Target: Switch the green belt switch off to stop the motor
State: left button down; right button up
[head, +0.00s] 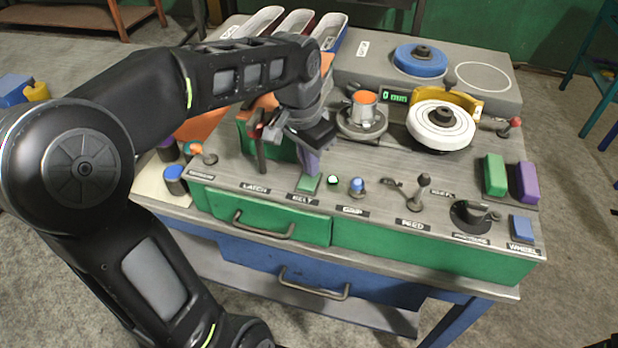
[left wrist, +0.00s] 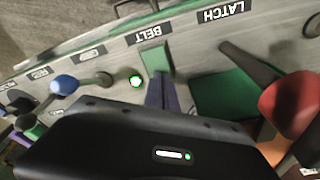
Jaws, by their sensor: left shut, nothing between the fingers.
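The green belt switch (head: 309,184) sits on the bench's front panel above the BELT label (head: 303,199). It also shows in the left wrist view (left wrist: 155,60), with a lit green lamp (left wrist: 136,81) beside it; the lamp shows in the head view too (head: 333,180). My left gripper (head: 309,172) points down at the switch with its purple fingers closed and empty. In the left wrist view the fingertips (left wrist: 161,80) reach the switch's near edge; I cannot tell whether they touch it.
The latch lever (head: 261,155) stands close left of my gripper. The blue grip knob (head: 357,186) and the feed lever (head: 420,190) are to the right. A white wheel (head: 441,122) and an orange-topped part (head: 364,102) stand behind. Drawer handles (head: 263,227) jut out in front.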

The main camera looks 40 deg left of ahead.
pick_arm(q)
notch_tip(320, 180, up, 7)
jog(key=p, duration=0.5)
jog(key=shift+p, duration=0.3)
dwell(0.5)
